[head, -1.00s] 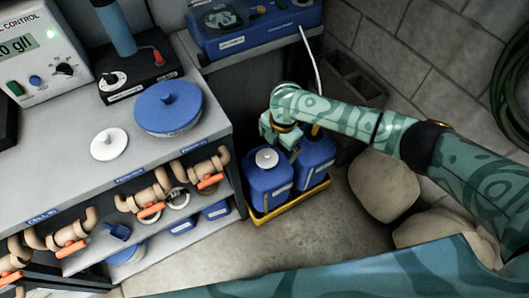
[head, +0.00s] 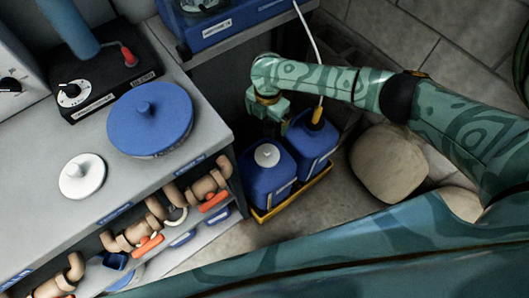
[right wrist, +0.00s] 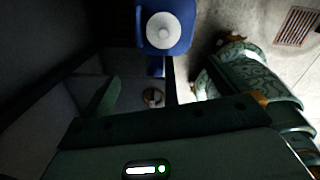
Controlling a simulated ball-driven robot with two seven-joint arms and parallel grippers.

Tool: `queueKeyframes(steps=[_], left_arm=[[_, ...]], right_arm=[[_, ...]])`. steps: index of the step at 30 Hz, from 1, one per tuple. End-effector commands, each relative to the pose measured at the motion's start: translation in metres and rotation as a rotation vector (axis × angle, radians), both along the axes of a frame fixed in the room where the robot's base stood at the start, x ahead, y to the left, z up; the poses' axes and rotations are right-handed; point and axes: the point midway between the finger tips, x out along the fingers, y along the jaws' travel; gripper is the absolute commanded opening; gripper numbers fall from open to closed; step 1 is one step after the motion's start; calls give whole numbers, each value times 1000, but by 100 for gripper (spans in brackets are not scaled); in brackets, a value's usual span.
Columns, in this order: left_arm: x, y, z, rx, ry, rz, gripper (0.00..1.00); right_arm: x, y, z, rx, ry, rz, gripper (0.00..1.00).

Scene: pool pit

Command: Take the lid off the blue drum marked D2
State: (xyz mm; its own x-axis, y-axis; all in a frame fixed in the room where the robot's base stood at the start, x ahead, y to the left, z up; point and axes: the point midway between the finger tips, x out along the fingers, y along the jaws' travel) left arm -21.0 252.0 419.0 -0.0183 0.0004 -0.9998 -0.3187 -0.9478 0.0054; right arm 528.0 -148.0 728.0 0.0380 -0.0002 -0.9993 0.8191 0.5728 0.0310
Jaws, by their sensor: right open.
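Two blue drums stand side by side in a yellow tray (head: 322,184) on the floor. The left drum (head: 268,184) has a round white lid (head: 267,155) on top; both also show at the top of the right wrist view, the lid (right wrist: 163,31) on the drum (right wrist: 183,44). The right drum (head: 313,143) has a yellow fitting with a white hose at its top. The drum labels are too small to read. My right gripper (head: 272,118) is open, behind the white lid and apart from it. My left gripper is not in view.
A grey bench (head: 45,215) on the left carries a big blue lid (head: 150,120), a white disc (head: 82,176) and a black stirrer base (head: 105,82). Pipes with orange-handled valves sit below.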

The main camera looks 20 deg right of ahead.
Motion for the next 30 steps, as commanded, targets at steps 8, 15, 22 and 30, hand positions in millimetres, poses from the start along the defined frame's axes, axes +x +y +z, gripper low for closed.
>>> queueKeyframes(steps=[8, 15, 22, 30], left_arm=[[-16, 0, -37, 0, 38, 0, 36], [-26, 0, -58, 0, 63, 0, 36], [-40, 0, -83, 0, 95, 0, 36], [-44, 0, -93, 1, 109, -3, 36]], right_arm=[[-5, 0, -58, 0, 38, 0, 100], [-6, 0, -101, 0, 45, 0, 100], [-6, 0, -156, -1, 45, 1, 100], [-5, 0, -178, 0, 39, 1, 100]])
